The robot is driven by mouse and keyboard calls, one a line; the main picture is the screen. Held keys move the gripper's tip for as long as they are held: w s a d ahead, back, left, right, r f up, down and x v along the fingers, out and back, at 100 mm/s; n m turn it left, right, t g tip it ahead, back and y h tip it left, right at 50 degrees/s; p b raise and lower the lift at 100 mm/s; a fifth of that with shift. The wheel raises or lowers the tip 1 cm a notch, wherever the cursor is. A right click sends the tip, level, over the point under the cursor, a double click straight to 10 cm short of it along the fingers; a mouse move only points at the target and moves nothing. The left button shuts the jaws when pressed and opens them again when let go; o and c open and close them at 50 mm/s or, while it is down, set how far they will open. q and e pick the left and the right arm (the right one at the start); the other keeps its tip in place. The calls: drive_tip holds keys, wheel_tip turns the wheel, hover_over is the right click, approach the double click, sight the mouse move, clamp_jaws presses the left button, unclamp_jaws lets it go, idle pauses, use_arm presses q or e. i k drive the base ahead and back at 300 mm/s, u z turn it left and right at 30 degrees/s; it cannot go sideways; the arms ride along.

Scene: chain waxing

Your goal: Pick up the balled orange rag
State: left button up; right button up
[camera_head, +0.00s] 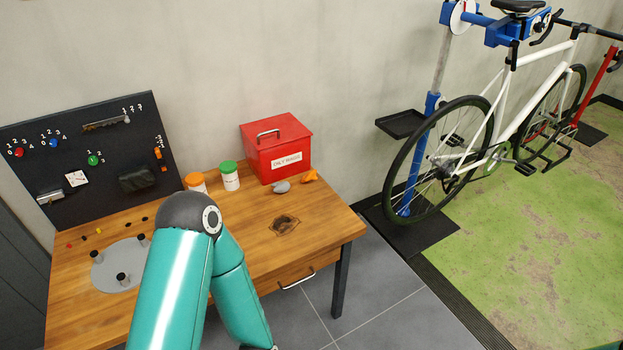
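The balled orange rag (310,176) is a small crumpled orange lump on the wooden workbench (330,217), at the front right corner of a red lidded box (290,150). A grey balled rag (281,187) lies just left of it, in front of the box. Neither gripper shows. A teal arm of mine rises from the bottom edge, bends at a dark elbow over the bench, and runs back down out of the picture. Nothing touches the orange rag, as far as I see.
A green-lidded jar (230,177) and an orange-lidded jar (196,182) stand left of the box. A dark stain (285,224) marks the bench. A black tool board (90,155) stands at the back left. A white bicycle (510,118) hangs on a blue stand at right.

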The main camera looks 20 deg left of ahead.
sight(310, 175)
drive_tip(key=z, duration=0.05)
drive_tip(key=i, duration=0.9)
drive_tip(key=u, duration=0.1)
